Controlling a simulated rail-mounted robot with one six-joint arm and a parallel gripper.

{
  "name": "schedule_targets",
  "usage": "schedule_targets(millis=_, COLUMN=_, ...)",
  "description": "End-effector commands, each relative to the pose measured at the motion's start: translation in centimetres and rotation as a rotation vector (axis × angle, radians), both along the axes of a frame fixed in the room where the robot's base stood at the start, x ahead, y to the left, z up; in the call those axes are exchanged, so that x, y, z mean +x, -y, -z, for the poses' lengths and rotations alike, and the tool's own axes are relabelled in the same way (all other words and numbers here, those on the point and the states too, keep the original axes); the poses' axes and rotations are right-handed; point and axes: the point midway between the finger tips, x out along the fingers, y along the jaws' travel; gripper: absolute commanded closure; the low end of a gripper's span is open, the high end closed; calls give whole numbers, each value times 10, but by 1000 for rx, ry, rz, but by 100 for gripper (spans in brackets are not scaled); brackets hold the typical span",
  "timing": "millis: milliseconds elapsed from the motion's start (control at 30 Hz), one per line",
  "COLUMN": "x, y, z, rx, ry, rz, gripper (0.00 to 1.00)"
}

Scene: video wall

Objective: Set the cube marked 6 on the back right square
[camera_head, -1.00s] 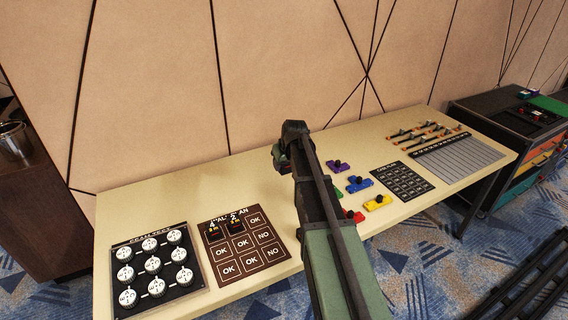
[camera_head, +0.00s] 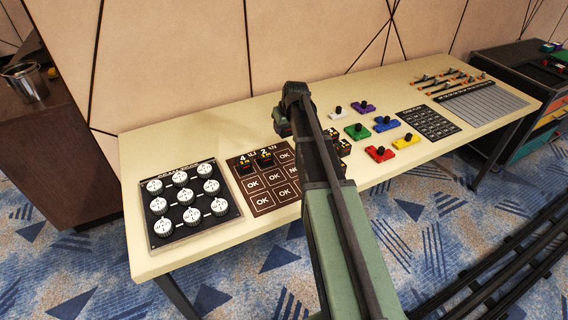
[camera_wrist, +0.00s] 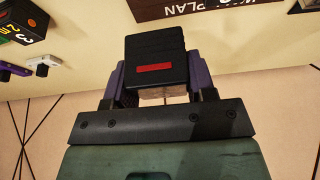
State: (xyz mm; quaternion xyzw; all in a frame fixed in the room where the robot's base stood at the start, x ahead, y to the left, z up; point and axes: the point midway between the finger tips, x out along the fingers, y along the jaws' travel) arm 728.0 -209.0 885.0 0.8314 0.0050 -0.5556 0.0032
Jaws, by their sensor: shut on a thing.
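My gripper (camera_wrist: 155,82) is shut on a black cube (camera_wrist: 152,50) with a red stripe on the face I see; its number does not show. The brown board (camera_head: 268,204) of squares lies on the table. Black cubes stand on its back left square (camera_head: 245,168) and back middle square (camera_head: 265,160). The back right square (camera_head: 284,157) looks bare and is close beside my arm. In the wrist view the board's edge (camera_wrist: 205,10) lies beyond the held cube. In the head view my arm hides the held cube.
A panel of white knobs (camera_head: 185,203) lies left of the board. Black cubes (camera_head: 343,145) stand just right of my arm, also in the wrist view (camera_wrist: 18,20). Coloured pieces with black knobs, such as a red one (camera_head: 379,153), lie farther right. The wall rises behind the table.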

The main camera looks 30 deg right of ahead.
Motion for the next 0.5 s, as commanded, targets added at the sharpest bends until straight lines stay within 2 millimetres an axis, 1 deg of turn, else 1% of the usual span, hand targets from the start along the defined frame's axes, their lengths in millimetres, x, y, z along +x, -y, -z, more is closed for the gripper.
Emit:
schedule_targets(millis=33, x=0, y=0, z=35, rx=0, ry=0, rz=0, gripper=74)
schedule_targets(millis=100, x=0, y=0, z=54, rx=0, ry=0, rz=0, gripper=74)
schedule_targets(millis=200, x=0, y=0, z=65, rx=0, ry=0, rz=0, gripper=74)
schedule_targets(millis=333, x=0, y=0, z=62, rx=0, ry=0, rz=0, gripper=74)
schedule_targets(millis=367, x=0, y=0, z=64, rx=0, ry=0, rz=0, gripper=74)
schedule_targets(millis=467, x=0, y=0, z=83, rx=0, ry=0, rz=0, gripper=74)
schedule_targets(millis=500, x=0, y=0, z=93, rx=0, ry=0, rz=0, gripper=74)
